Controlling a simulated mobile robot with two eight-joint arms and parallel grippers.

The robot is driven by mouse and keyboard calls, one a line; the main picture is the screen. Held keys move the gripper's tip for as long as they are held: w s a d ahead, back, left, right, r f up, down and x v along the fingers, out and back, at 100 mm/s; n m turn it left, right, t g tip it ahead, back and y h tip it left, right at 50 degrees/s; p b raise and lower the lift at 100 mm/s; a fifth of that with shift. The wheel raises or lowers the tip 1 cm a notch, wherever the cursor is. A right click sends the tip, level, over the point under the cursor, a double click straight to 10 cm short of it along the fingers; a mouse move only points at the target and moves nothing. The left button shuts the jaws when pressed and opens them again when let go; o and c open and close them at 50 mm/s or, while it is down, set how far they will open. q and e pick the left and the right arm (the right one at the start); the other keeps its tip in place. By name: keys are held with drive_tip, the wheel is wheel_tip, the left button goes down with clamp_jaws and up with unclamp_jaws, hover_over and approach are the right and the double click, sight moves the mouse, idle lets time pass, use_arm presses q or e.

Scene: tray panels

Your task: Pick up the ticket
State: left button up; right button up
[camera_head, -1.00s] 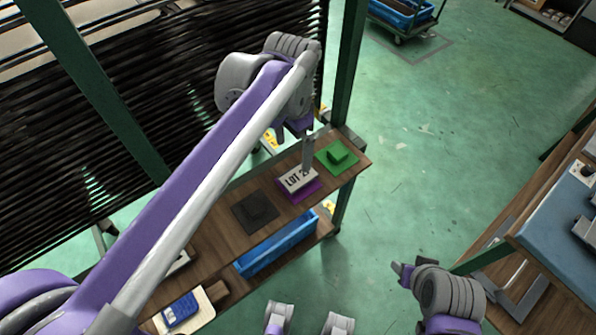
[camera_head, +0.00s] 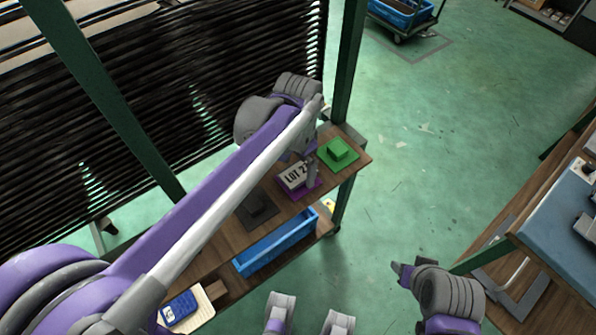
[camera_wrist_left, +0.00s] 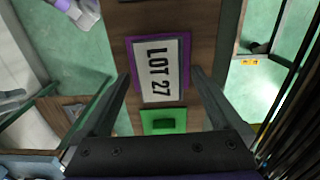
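The ticket (camera_head: 292,178) is a white card marked "LOT 27" in black. It lies on a purple panel (camera_head: 312,192) on the wooden shelf. In the left wrist view the ticket (camera_wrist_left: 158,70) lies between the two spread fingers of my left gripper (camera_wrist_left: 161,76), with a gap on each side. In the head view my left gripper (camera_head: 309,170) is low over the ticket's right part, and a finger hides the end of its text. My right gripper (camera_head: 403,271) is off to the right, over the floor, away from the ticket; its opening is unclear.
A green panel with a block (camera_head: 337,151) sits beside the purple one, and a dark panel (camera_head: 257,212) on its other side. A blue bin (camera_head: 277,245) is on the lower shelf. A green post (camera_head: 350,60) and dark slatted screen (camera_head: 190,110) stand behind. A blue-topped bench (camera_head: 560,220) is right.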

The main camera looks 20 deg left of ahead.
use_arm(q)
drive_tip(key=c, duration=1.2)
drive_tip(key=shift+r, duration=0.15)
